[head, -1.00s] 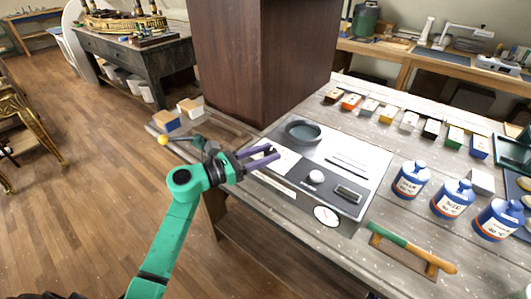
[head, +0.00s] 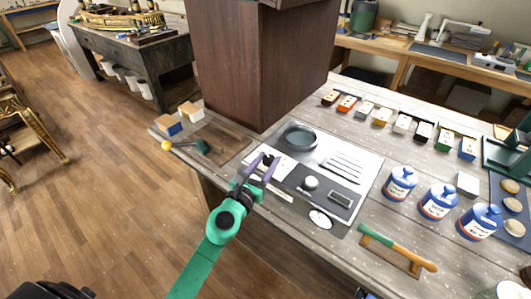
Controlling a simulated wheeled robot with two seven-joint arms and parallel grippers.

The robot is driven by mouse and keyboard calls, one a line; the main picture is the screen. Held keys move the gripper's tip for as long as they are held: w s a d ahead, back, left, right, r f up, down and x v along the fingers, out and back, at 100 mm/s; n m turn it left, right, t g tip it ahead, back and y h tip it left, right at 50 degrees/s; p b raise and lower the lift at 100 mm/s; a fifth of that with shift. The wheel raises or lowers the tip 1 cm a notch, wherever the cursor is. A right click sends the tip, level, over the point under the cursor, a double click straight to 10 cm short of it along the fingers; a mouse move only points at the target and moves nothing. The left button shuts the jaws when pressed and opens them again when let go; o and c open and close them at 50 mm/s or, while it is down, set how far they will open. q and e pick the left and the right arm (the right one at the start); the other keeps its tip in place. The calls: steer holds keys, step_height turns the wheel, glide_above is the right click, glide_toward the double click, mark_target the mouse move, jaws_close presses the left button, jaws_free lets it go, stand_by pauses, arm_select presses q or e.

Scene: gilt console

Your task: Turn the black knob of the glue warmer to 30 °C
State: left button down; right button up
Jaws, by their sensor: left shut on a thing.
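The glue warmer (head: 362,168) is a flat pale and grey unit on the workbench, with a round dark well, slots, a pale round knob, a small display and a white round dial. My left gripper (head: 268,161) is at its left end, over a white panel, with its purple fingers shut on a small dark thing, which I take to be the black knob (head: 267,158). My right gripper is not in view.
Blue and white jars (head: 437,202) stand right of the warmer. A green-handled tool (head: 395,246) lies on a wooden rest at the front edge. Small coloured boxes (head: 400,123) line the back. A large brown wooden block (head: 255,75) stands behind.

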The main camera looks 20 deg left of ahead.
arm_select(q)
steer(key=shift+d+n+y+p, duration=0.15)
steer(key=shift+n+y+p, duration=0.8)
steer(key=shift+y, duration=0.85)
steer(key=shift+f+n, duration=0.1)
steer(key=shift+n, duration=0.15)
steer(key=shift+c, duration=2.2)
jaws_free()
steer(key=shift+s, duration=0.15)
steer(key=s+b, duration=0.4)
steer(key=s, duration=1)
steer(key=shift+s+d+b, duration=0.2)
steer(key=shift+d+b, duration=0.05)
steer(key=shift+b, duration=0.1)
